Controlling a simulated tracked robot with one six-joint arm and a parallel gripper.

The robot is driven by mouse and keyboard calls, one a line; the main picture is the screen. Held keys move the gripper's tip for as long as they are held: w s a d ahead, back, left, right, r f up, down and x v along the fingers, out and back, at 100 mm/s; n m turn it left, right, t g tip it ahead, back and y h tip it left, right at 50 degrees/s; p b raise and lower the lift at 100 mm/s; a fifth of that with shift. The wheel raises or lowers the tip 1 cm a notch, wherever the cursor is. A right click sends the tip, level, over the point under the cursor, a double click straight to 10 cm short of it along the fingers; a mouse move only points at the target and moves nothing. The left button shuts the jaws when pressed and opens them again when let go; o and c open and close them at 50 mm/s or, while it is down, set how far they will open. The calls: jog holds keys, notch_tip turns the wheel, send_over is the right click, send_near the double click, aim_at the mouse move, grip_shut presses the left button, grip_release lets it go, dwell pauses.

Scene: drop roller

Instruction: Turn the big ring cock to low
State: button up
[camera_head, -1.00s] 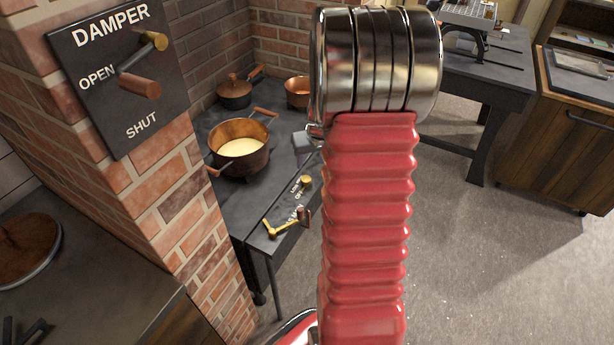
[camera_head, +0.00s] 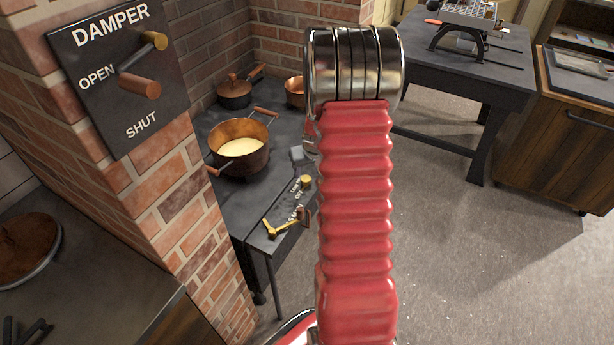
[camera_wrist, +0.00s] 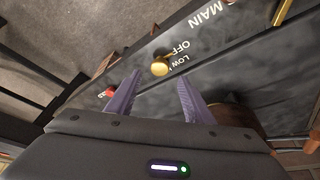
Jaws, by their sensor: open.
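The stove-front controls show in the head view: a brass knob (camera_head: 306,181) and, nearer, a brass lever (camera_head: 280,229), with white lettering beside them. In the wrist view a brass knob (camera_wrist: 160,68) has the words OFF and LOW beside it. A brass lever (camera_wrist: 283,12) stands farther right, near the word MAIN. I cannot read a label that names the big ring cock. My gripper (camera_wrist: 157,76) is open and empty, its purple fingers apart, with the knob showing between their tips. I cannot tell the remaining distance. In the head view my arm hides the gripper.
A copper pot (camera_head: 239,147) with pale contents stands on the stove, with a lidded pot (camera_head: 234,91) behind. A brick pillar carries the damper plate (camera_head: 118,75) at left. A dark table (camera_head: 465,75) stands at right. The floor between is clear.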

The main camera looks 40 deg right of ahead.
aim_at(306, 178)
jog(key=shift+x, duration=2.75)
jog(key=shift+c, duration=0.4)
jog(key=shift+d, duration=0.1)
jog(key=c, duration=0.9)
